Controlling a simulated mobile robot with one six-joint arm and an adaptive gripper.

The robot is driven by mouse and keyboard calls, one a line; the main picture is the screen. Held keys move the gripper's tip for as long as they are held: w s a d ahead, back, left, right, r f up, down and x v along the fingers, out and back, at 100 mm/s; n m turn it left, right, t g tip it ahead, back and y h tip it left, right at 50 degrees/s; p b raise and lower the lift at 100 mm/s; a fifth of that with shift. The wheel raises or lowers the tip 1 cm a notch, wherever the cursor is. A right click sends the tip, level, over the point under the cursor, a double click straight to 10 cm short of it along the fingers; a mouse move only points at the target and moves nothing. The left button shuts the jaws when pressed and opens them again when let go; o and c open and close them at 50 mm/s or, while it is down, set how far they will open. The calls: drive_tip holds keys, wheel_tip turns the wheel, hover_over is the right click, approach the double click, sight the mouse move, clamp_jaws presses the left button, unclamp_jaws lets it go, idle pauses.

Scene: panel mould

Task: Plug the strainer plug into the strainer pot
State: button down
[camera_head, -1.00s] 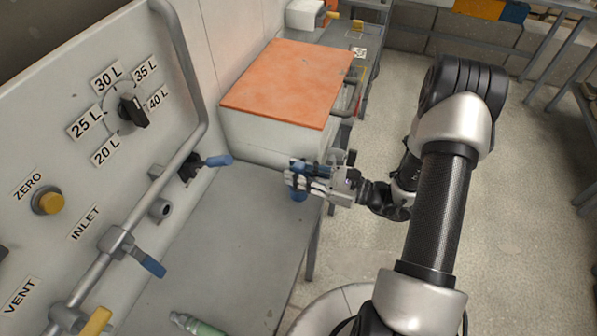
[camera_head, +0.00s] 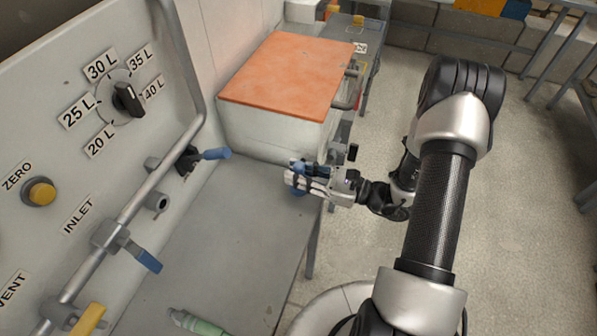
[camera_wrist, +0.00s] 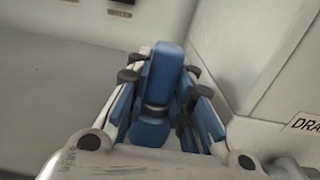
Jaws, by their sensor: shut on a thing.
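My gripper (camera_head: 296,180) is at the right edge of the grey bench shelf, in front of the white box with the orange top. It is shut on a blue piece, which I take to be the strainer plug (camera_wrist: 166,70). In the wrist view the plug's broad blue handle stands between the blue-padded fingers (camera_wrist: 165,115), with a grey collar below it. Its far end is hidden. A short open grey stub (camera_head: 158,202) sticks out of the panel below the pipe, left of my gripper and apart from it. I cannot tell for sure whether it is the strainer pot.
The pipe (camera_head: 130,215) carries another blue lever (camera_head: 145,258). A green-and-grey object (camera_head: 195,322) lies at the shelf's front. The middle of the shelf (camera_head: 225,240) is clear.

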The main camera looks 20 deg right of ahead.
drive_tip(key=shift+f, duration=0.15)
drive_tip(key=c, duration=1.3)
unclamp_jaws()
drive_tip(key=v, duration=1.2)
drive_tip(key=shift+d, duration=0.1)
drive_tip(key=shift+w, duration=0.1)
